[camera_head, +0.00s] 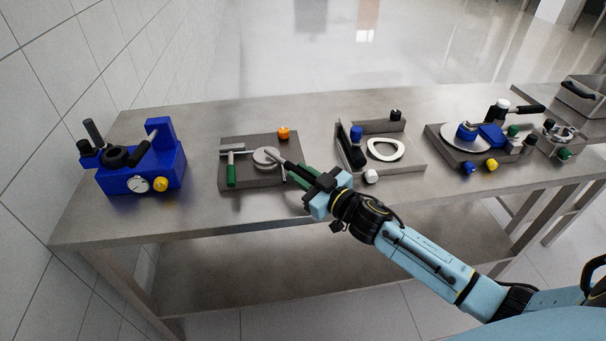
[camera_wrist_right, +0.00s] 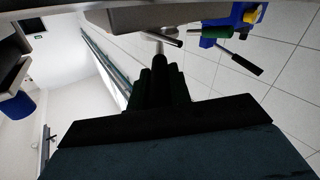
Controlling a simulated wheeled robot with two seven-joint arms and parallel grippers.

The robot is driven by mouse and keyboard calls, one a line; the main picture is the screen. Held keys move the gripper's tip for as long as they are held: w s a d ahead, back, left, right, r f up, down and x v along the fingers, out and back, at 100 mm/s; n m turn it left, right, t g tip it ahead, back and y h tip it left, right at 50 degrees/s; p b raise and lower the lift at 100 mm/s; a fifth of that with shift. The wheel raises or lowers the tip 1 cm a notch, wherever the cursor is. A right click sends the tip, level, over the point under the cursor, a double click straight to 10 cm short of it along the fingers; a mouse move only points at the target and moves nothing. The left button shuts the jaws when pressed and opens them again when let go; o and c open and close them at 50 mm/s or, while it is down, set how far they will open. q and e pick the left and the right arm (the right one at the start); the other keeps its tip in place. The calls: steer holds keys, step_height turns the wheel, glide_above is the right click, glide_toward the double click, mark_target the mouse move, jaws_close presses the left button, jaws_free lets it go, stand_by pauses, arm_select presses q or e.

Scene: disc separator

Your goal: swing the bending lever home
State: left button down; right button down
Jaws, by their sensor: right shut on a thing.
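The bending station is a dark grey plate (camera_head: 251,181) with a round grey disc (camera_head: 266,157) in its middle. A grey lever arm (camera_head: 283,163) runs from the disc toward the right front of the plate, to a green handle (camera_head: 305,174). My right gripper (camera_head: 303,176) is shut on this handle and hides part of it. In the right wrist view my fingers (camera_wrist_right: 161,88) close around a shaft that meets a grey bar (camera_wrist_right: 162,39). A second green handle (camera_head: 231,175) hangs at the plate's left side. My left gripper is not in view.
An orange knob (camera_head: 283,133) stands at the plate's back right. A blue machine (camera_head: 168,172) is on the left. A fixture with a white ring (camera_head: 386,149) is on the right, with another disc station (camera_head: 461,137) beyond. Bare table (camera_head: 205,195) lies between stations.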

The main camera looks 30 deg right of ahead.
steer(key=c, duration=1.3)
jaws_free()
steer(key=v, duration=1.3)
steer(key=shift+s, duration=0.2)
